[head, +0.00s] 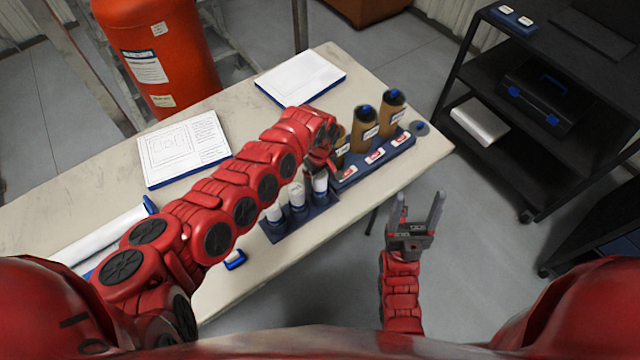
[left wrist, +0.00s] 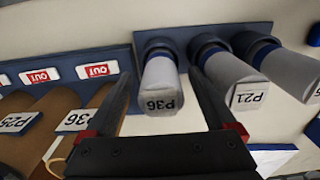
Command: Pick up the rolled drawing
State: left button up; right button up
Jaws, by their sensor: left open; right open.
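Three white rolled drawings stand in a blue rack (head: 310,213) at the table's near edge; one roll (head: 320,183) is nearest the brown tubes. In the left wrist view, the roll tagged P36 (left wrist: 162,88) shows between the fingers of my left gripper (left wrist: 160,75), which is open with nothing gripped. The roll tagged P21 (left wrist: 233,78) and a third roll (left wrist: 292,72) stand beside it. In the head view my left gripper (head: 326,165) hangs over the rack area, partly hidden by my arm. My right gripper (head: 418,205) is open and empty, off the table's edge.
A drawing sheet (head: 185,148), a white pad (head: 300,77) and a long white roll (head: 103,237) lie on the table (head: 245,108). A black cart (head: 540,100) stands right.

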pick_arm(q)
grip_shut()
dwell(0.5)
